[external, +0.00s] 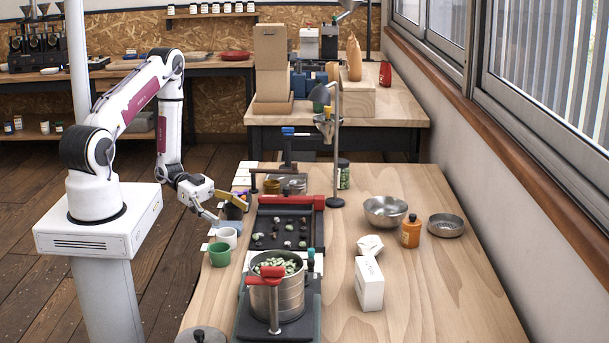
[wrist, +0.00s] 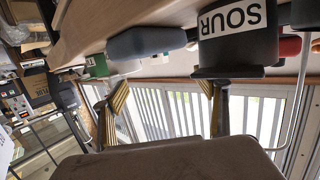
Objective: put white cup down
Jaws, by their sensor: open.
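The white cup (external: 227,237) stands upright at the left edge of the wooden table in the external view, just behind a green cup (external: 220,255). My gripper (external: 232,212) is above and just behind the white cup, with its fingers spread. A dark cup-like thing (external: 234,208) shows close to the fingers; whether they touch it I cannot tell. In the wrist view, my gripper (wrist: 163,88) has both fingers apart and nothing clearly held between them. A pale shape (wrist: 125,67) there may be the white cup.
A black tray (external: 257,226) with several small lumps lies right of the cups. A steel pot (external: 290,299) of green beans stands in front. A dark block labelled SOUR (wrist: 237,52) is close in the wrist view. A metal bowl (external: 385,211) and orange bottle (external: 411,231) stand farther right.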

